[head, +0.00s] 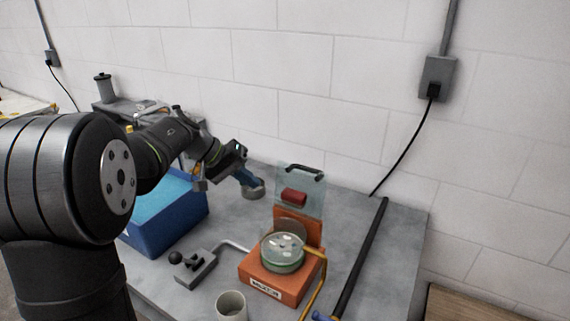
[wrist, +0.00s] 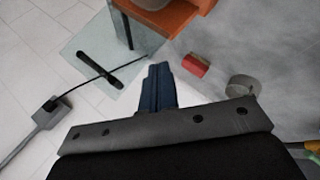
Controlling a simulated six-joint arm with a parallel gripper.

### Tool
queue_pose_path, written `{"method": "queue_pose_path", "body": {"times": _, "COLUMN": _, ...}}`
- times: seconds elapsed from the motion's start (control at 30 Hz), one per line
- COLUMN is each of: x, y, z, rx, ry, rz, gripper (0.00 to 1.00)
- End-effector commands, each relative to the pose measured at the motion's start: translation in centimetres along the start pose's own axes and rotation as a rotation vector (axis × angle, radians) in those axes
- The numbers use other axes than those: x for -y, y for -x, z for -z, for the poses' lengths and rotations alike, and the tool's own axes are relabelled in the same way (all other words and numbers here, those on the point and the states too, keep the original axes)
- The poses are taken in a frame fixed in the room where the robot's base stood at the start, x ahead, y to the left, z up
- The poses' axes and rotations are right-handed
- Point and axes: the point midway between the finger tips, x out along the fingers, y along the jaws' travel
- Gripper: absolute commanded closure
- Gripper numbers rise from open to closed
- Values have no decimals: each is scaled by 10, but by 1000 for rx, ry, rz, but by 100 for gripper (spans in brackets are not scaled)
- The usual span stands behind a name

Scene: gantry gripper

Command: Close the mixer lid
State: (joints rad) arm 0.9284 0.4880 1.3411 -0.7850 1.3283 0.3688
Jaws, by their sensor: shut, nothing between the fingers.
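The orange mixer (head: 268,284) stands on the grey table, with a round, clear-topped bowl (head: 283,262) on it. Its transparent lid (head: 311,207) is raised upright at the back, with a black handle (head: 302,169) along its top edge. In the wrist view the mixer (wrist: 172,16) is at the top, and the lid (wrist: 85,45) with its handle (wrist: 100,68) is at upper left. My gripper (head: 256,187) is left of the lid, above the table, with blue fingers shut and empty. The fingers (wrist: 158,70) point toward the mixer in the wrist view, apart from the handle.
A red block (wrist: 195,65) and a grey round dish (wrist: 243,86) lie near my gripper. A blue bin (head: 165,237) is at left. A small lever fixture (head: 195,266), a white cup (head: 231,305) and a long black bar (head: 362,255) surround the mixer. The wall is behind.

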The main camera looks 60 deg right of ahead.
Motion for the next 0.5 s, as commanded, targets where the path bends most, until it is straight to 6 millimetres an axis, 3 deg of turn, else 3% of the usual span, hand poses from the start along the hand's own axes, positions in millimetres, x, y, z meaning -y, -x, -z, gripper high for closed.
{"method": "queue_pose_path", "body": {"times": 0.07, "x": 3, "y": 20, "z": 24, "rx": -107, "ry": 127, "rz": -107, "gripper": 100}}
{"method": "queue_pose_path", "body": {"times": 0.2, "x": -4, "y": 8, "z": 50, "rx": -96, "ry": 362, "rz": -326, "gripper": 100}}
{"method": "queue_pose_path", "body": {"times": 0.5, "x": -10, "y": 5, "z": 74, "rx": -72, "ry": 556, "rz": -521, "gripper": 100}}
